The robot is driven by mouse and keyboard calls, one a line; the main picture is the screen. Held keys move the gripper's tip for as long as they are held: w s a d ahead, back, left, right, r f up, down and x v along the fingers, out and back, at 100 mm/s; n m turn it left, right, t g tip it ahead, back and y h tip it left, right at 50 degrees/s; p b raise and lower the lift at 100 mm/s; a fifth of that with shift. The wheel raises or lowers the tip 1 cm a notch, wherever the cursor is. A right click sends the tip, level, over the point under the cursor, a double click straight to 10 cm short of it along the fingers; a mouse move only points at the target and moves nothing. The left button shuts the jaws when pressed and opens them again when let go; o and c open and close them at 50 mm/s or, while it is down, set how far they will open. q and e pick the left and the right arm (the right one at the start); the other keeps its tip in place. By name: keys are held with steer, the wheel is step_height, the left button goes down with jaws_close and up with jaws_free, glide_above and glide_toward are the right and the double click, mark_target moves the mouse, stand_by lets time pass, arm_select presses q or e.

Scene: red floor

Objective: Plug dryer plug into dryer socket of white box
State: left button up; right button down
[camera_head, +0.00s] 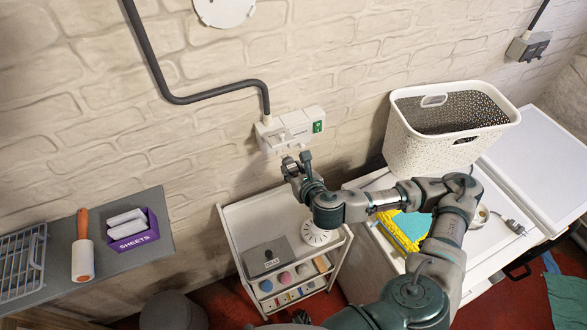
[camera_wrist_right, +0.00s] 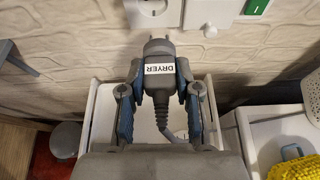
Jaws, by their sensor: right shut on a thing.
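The dryer plug (camera_wrist_right: 158,72) is grey with a white label reading DRYER. It sits between the fingers of my right gripper (camera_wrist_right: 158,90), which is shut on it. Its prongs point toward the wall and its cord hangs back toward the wrist. The white box (camera_head: 287,130) is on the brick wall with a green switch at its right end. In the wrist view a white socket (camera_wrist_right: 153,12) of the box is just ahead of the plug, with a visible gap between them. In the head view my right gripper (camera_head: 298,165) is just below the box. My left gripper is out of view.
A white cart (camera_head: 235,215) with a grey box and small items stands below. A white perforated basket (camera_head: 440,140) stands on white machines at the right. A grey shelf (camera_head: 140,247) with a purple SHEETS box and a lint roller is at the left.

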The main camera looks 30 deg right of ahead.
mark_target(286, 159)
steer(key=shift+s+a+r, duration=0.1)
steer(key=shift+a+r, duration=0.05)
steer(key=shift+a, duration=0.1)
steer(key=w, duration=0.1)
steer(key=w+p, duration=0.1)
steer(key=w, duration=0.2)
steer(key=shift+w+a+p, duration=0.2)
steer(key=shift+a+p, duration=0.05)
steer(key=shift+p, duration=0.05)
steer(key=shift+w+d, duration=0.15)
steer(key=shift+w, duration=0.35)
steer(key=shift+w+d, duration=0.25)
steer(key=shift+d, duration=0.05)
steer(key=shift+a, duration=0.25)
steer(key=shift+p, duration=0.3)
steer(key=shift+d+p, duration=0.2)
steer(key=shift+p, duration=0.2)
